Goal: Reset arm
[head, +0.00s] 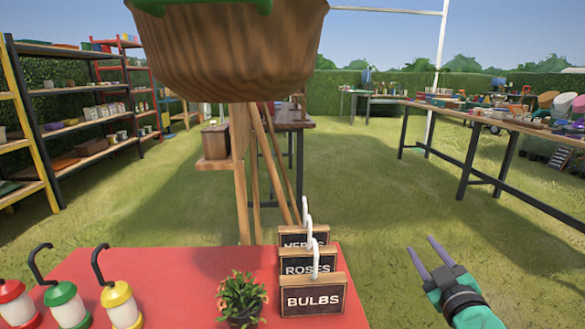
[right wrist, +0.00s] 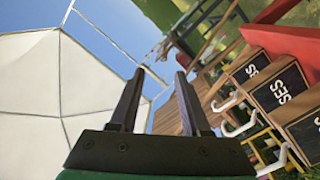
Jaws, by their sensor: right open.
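My right gripper (head: 431,263) is in the head view at the lower right, over the grass and to the right of the red table. Its two fingers are apart with nothing between them. In the right wrist view the same gripper (right wrist: 158,95) shows its fingers spread and empty. My left gripper is in neither view.
A red table (head: 185,265) in front holds signs reading BULBS (head: 314,297) and ROSES (head: 309,268), a potted plant (head: 241,297) and lanterns (head: 122,303). A wooden basket (head: 225,55) hangs above. A long table (head: 480,118) stands at right, shelves (head: 85,110) at left.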

